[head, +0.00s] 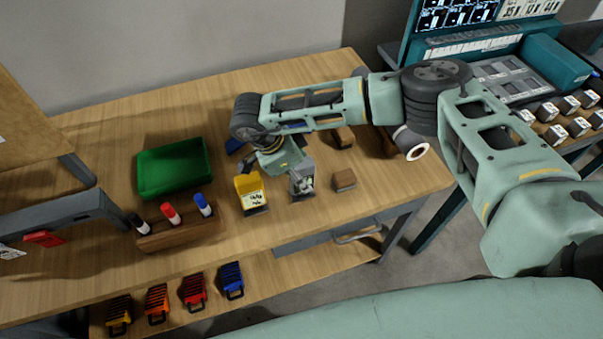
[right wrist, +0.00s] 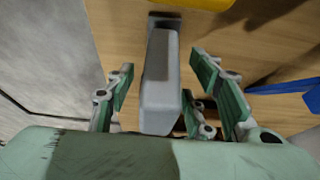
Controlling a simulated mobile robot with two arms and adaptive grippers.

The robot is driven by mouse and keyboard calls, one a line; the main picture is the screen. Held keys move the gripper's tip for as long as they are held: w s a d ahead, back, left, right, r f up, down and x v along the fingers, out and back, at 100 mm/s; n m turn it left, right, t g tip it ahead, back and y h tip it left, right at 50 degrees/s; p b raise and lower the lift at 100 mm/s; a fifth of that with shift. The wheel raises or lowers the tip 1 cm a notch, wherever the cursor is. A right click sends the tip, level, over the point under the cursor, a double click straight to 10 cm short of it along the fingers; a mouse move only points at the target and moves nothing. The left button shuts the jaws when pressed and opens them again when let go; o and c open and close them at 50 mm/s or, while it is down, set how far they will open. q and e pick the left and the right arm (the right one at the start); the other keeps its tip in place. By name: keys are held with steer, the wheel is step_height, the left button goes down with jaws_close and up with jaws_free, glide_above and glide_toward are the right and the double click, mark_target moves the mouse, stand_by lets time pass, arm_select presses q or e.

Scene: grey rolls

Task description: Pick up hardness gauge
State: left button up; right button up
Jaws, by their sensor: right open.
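A light grey upright device (head: 302,182), which I take for the hardness gauge, stands on the wooden table. A yellow device with a white face (head: 251,194) stands just left of it, and I cannot tell for sure which one the name means. My right gripper (head: 285,163) reaches down from behind at the grey device. In the right wrist view my right gripper (right wrist: 162,68) is open, with green fingers on both sides of the grey device (right wrist: 160,85). Gaps show beside it, and its lower end is partly hidden. My left gripper is out of view.
A green tray (head: 172,191) and a wooden holder (head: 181,233) with markers stand to the left. Small wooden blocks (head: 344,181) lie to the right. A dark roll with a white end (head: 417,151) lies near the right edge. The front table strip is clear.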

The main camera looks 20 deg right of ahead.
steer(key=shift+x, duration=0.85)
steer(key=shift+r, duration=0.1)
steer(key=shift+c, duration=0.3)
jaws_close()
